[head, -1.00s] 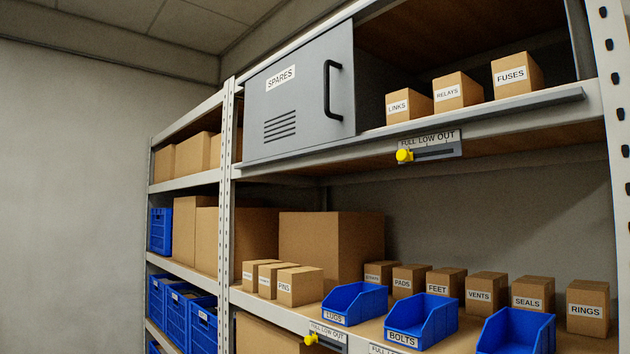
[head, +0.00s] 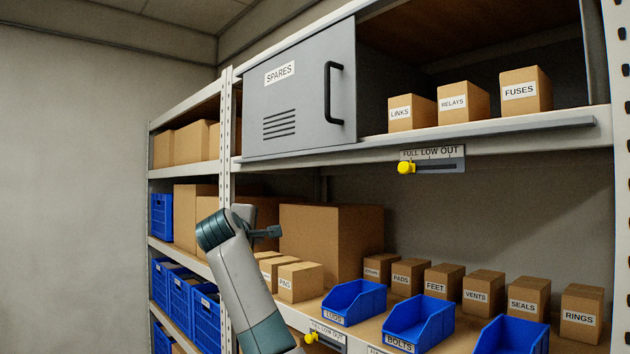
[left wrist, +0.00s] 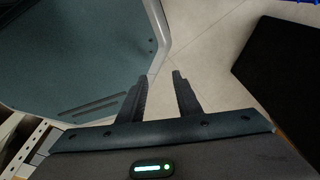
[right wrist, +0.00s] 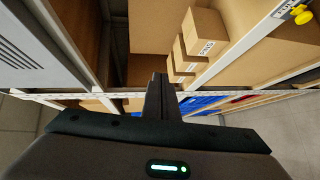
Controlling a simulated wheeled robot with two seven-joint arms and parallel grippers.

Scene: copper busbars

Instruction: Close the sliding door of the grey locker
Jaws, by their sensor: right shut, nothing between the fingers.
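The grey locker's sliding door (head: 300,90) has a SPARES label, slots and a black vertical bar handle (head: 333,93). It covers the left part of the upper compartment; the right part is open. My right gripper (head: 275,231) is below the door's left half, apart from it, in front of the lower shelf. Its fingers are shut and empty, as the right wrist view (right wrist: 160,95) also shows. Part of the grey door (right wrist: 40,50) shows at that view's left edge. My left gripper (left wrist: 160,97) is open and empty over the floor, away from the shelves.
In the open part stand LINKS (head: 411,112), RELAYS (head: 463,102) and FUSES (head: 525,90) boxes. A ledge (head: 500,124) runs below them, with a yellow slider (head: 406,167) under it. Blue bins (head: 354,302) and small boxes fill the shelf below. A white upright (head: 226,150) stands left.

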